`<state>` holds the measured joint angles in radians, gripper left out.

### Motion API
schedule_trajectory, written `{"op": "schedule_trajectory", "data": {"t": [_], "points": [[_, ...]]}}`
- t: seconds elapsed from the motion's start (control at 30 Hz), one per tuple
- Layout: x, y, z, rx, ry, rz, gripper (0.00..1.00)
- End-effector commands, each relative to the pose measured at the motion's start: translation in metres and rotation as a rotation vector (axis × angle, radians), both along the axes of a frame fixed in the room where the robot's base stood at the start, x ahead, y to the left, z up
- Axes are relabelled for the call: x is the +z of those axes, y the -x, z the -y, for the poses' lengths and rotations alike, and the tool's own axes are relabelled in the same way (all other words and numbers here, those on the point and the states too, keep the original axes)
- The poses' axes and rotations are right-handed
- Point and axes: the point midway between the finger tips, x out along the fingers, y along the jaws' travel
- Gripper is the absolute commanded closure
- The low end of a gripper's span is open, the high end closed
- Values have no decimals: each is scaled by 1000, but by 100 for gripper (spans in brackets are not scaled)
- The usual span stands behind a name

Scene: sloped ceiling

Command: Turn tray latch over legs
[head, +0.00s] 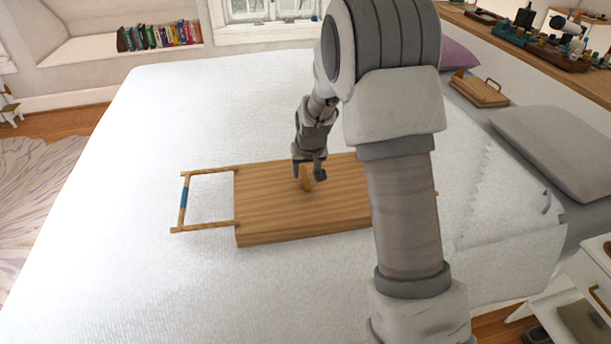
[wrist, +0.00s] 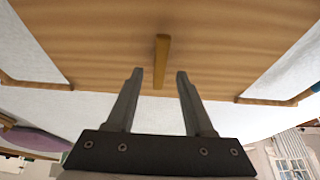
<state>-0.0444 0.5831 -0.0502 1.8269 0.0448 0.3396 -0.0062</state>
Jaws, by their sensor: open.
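The wooden tray (head: 265,212) lies flat on the white bed, with a broad plain face up. A U-shaped leg frame (head: 184,197) with a blue band sticks out from its left end. Most of the right end is hidden behind my arm. The latch (head: 306,180), a small narrow wooden bar, stands out near the middle of the tray face. It also shows in the wrist view (wrist: 161,62), where leg pieces (wrist: 268,101) extend on both sides. My gripper (head: 309,171) is open at the latch, with the bar lined up between its fingertips; contact is unclear.
The bed (head: 130,250) is clear around the tray. A grey pillow (head: 560,145) and a wooden box-like item with a handle (head: 480,91) lie on the right. A shelf with several small objects (head: 560,50) runs along the right. Books (head: 160,35) stand at the back left.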

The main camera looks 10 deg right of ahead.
Motion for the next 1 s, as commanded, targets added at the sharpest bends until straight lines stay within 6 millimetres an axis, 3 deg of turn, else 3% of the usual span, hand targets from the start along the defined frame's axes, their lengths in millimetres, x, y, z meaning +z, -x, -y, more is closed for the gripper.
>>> {"op": "schedule_trajectory", "data": {"t": [0.13,0.47,0.5,0.8,1.0], "points": [[-13,-5,0,0,0,-1,48],[-16,-7,0,0,0,0,48],[-16,-7,0,0,0,0,49],[-16,-7,0,0,0,0,100],[-16,-6,0,0,0,-1,100]]}}
